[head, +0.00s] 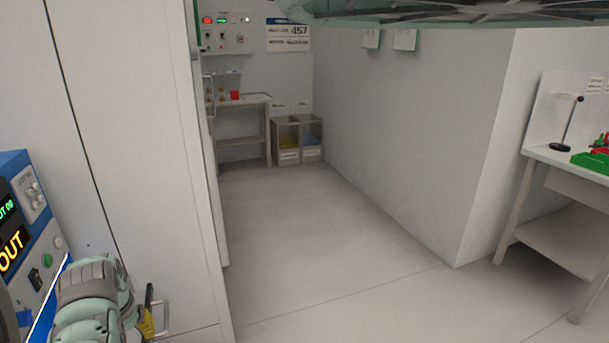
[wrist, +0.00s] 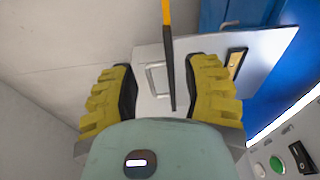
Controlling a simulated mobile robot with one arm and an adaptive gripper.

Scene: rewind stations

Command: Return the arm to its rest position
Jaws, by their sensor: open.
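My gripper (wrist: 163,92) is open, with its two yellow-and-black fingers spread apart in the wrist view. Nothing is clasped between them. Beyond the fingers are a pale panel with a light handle (wrist: 153,80) and a thin orange-and-black bar (wrist: 168,50); I cannot tell how far off they are. In the head view my arm is at the lower left corner, and one yellow finger of my gripper (head: 148,318) shows beside a handle. The rest of the gripper is hidden there by my arm.
A blue machine (head: 35,215) with a lit display stands at the left, close to my arm. A tall white cabinet (head: 145,130) is beside it. A workbench (head: 565,165) is at right, and a shelf table (head: 242,105) with bins (head: 297,140) is at the back. The floor (head: 320,230) between is clear.

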